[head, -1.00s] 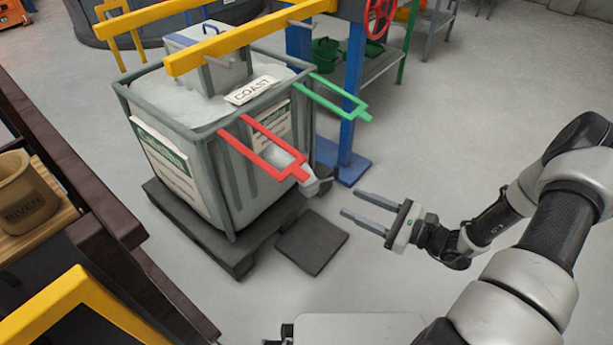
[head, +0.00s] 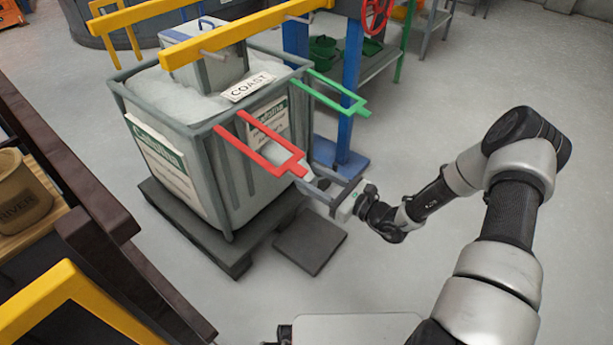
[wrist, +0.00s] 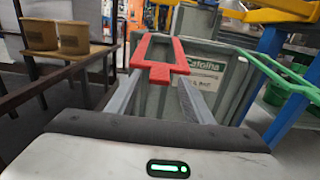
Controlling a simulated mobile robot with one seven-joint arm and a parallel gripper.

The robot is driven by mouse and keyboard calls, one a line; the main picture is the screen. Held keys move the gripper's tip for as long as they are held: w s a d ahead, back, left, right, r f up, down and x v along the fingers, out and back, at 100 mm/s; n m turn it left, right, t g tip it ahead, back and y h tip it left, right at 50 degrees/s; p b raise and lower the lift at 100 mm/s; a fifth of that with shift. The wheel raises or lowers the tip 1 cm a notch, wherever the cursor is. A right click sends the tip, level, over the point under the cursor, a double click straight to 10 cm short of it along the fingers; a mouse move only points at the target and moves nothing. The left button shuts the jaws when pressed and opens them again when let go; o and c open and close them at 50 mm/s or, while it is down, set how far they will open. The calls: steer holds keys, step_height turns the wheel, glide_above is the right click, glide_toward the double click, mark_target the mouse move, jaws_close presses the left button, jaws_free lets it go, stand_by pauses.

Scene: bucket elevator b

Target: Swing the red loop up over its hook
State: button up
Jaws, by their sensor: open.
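The red loop (head: 284,164) is a flat rectangular frame with a short end tab. It sticks out from the near rim of the grey bin, roughly level, and also shows in the wrist view (wrist: 160,67). My gripper (head: 307,181) is open at the loop's outer end. In the wrist view its two fingers (wrist: 160,82) lie either side of the tab; I cannot tell whether they touch it. A grey peg (head: 214,55), perhaps the hook, sticks out of the yellow beam above the bin.
A green loop (head: 340,95) sticks out from the bin's right side, near a blue post (head: 353,90). The yellow beam (head: 245,33) crosses above the bin (head: 228,190). A dark pallet lies underneath. Brown pots (wrist: 40,35) stand on a shelf at left. Open floor lies at right.

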steer(key=shift+x, duration=1.2)
